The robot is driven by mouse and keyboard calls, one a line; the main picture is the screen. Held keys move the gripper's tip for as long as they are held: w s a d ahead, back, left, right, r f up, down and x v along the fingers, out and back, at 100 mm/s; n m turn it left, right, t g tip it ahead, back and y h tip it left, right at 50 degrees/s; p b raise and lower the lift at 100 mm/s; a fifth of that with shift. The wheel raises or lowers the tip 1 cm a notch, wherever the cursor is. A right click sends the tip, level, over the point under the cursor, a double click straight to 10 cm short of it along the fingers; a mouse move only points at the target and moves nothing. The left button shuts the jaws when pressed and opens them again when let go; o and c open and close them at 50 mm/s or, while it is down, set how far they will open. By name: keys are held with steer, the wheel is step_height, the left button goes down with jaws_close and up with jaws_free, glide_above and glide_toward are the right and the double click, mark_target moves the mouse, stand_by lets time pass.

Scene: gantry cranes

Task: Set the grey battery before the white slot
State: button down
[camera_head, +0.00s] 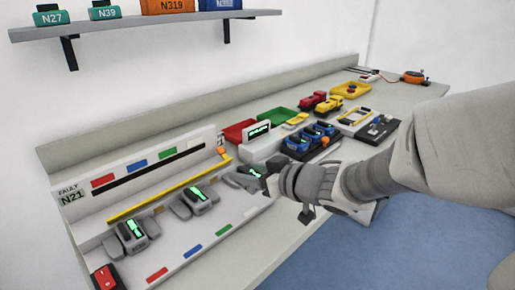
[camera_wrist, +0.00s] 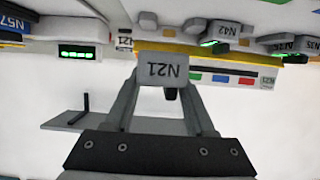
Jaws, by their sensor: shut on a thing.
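In the wrist view the battery (camera_wrist: 163,70) shows the label N21, upside down, between the two fingers. The white slot's front mark (camera_head: 250,212) is at the right end of the front row, below and close to my gripper; its back mark (camera_head: 195,142) is on the raised strip. Two other grey batteries stand on the board, one at the left (camera_head: 131,236) and one in the middle (camera_head: 196,200).
A yellow rail (camera_head: 150,198) runs behind the batteries. A white display box (camera_head: 257,134) and blue batteries on a black tray (camera_head: 311,141) are at the right.

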mark_target(238, 202)
steer(key=a, duration=0.1)
steer(key=a+f, duration=0.1)
steer(key=a+b, duration=0.1)
steer(key=shift+w+f, duration=0.25)
steer(key=shift+f, duration=0.15)
steer(key=shift+f+b, duration=1.25)
steer(key=shift+f, duration=0.65)
steer(key=shift+f, duration=0.2)
steer(key=shift+c, duration=1.2)
jaws_free()
